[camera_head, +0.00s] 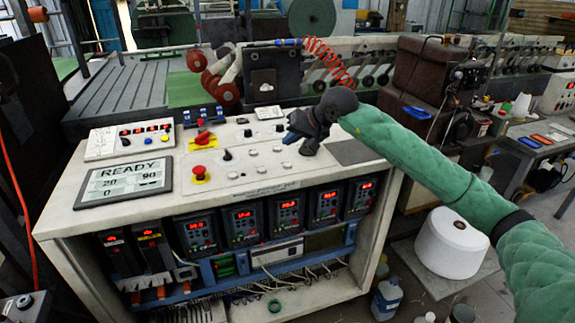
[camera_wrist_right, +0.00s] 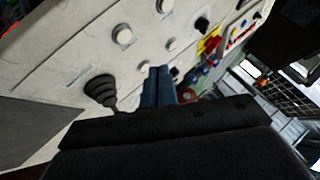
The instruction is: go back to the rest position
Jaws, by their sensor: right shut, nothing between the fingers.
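My right gripper (camera_head: 291,136) hangs at the end of my green-sleeved arm, over the right half of the control console's top (camera_head: 240,185). Its fingers look shut with nothing between them. The wrist view shows the two blue-grey fingers (camera_wrist_right: 157,86) side by side, over or close to the panel. A black joystick with a ribbed boot (camera_wrist_right: 102,92) stands on the panel to their left in that view. I cannot tell whether the fingers touch the panel. My left gripper is not in view.
The console carries a READY display (camera_head: 125,182), a red mushroom button (camera_head: 200,172), a red-handled switch (camera_head: 202,138) and several knobs. Behind it stands a machine with a red coiled hose (camera_head: 330,62). A white spool (camera_head: 453,243) sits on the floor at right.

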